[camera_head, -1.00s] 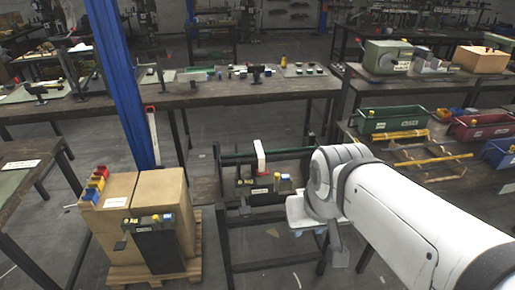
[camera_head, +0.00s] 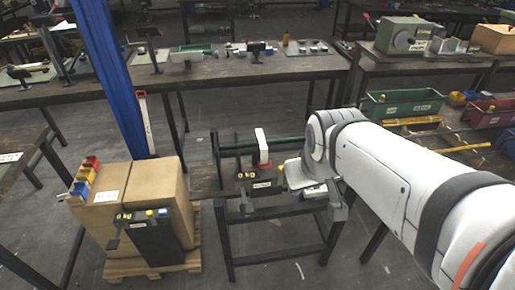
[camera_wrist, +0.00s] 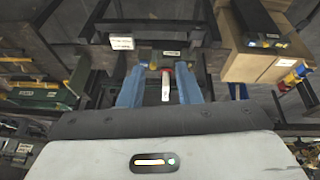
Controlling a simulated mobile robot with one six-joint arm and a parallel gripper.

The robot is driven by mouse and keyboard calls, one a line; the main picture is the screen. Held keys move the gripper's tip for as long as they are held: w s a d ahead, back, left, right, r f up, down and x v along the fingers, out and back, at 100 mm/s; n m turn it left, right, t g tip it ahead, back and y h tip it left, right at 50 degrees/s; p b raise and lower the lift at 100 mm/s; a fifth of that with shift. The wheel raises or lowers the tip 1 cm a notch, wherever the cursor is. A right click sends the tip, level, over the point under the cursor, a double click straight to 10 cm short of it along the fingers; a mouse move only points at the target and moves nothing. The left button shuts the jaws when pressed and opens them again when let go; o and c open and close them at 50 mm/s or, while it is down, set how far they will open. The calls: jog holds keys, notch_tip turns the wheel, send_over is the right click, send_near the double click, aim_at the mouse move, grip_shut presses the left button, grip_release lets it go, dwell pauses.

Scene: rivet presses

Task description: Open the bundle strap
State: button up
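An upright white lever (camera_head: 261,146) with a red lower part stands on the dark low stand (camera_head: 274,208), in front of a green bar (camera_head: 235,145). I take it to be the bundle strap's lever, but the strap itself is not clear. In the wrist view the white lever (camera_wrist: 166,88) with its red end shows between the two blue fingers of my gripper (camera_wrist: 160,68). The fingers are spread, with gaps on both sides of the lever. How far the lever lies beyond the fingertips I cannot tell. In the head view my gripper's fingers are hidden behind my wrist.
Small black, yellow-topped parts (camera_head: 248,175) sit close to the lever on the stand. Cardboard boxes (camera_head: 150,185) on a pallet and a blue post (camera_head: 112,70) stand to the left. A long workbench (camera_head: 240,73) runs behind. Bins, including a green one (camera_head: 402,105), are at the right.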

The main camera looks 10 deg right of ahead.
jog(key=w+d+f+n+t+h+b, duration=0.1)
jog(key=w+d+f+n+t+b, duration=0.25)
jog(key=w+f+b, duration=0.45)
jog(key=w+d+f+n+t+b, duration=0.35)
jog(key=w+f+b, duration=0.3)
jog(key=w, duration=0.45)
jog(key=n+t+y+b, duration=0.3)
jog(key=n+y+b, duration=0.5)
jog(key=n+b, duration=0.55)
send_near(262, 150)
notch_tip(262, 150, down, 6)
jog(key=s, duration=0.2)
jog(key=x, duration=0.6)
jog(key=shift+w+a+f, duration=0.1)
jog(key=shift+w+a, duration=0.1)
jog(key=shift+c, duration=0.4)
grip_shut()
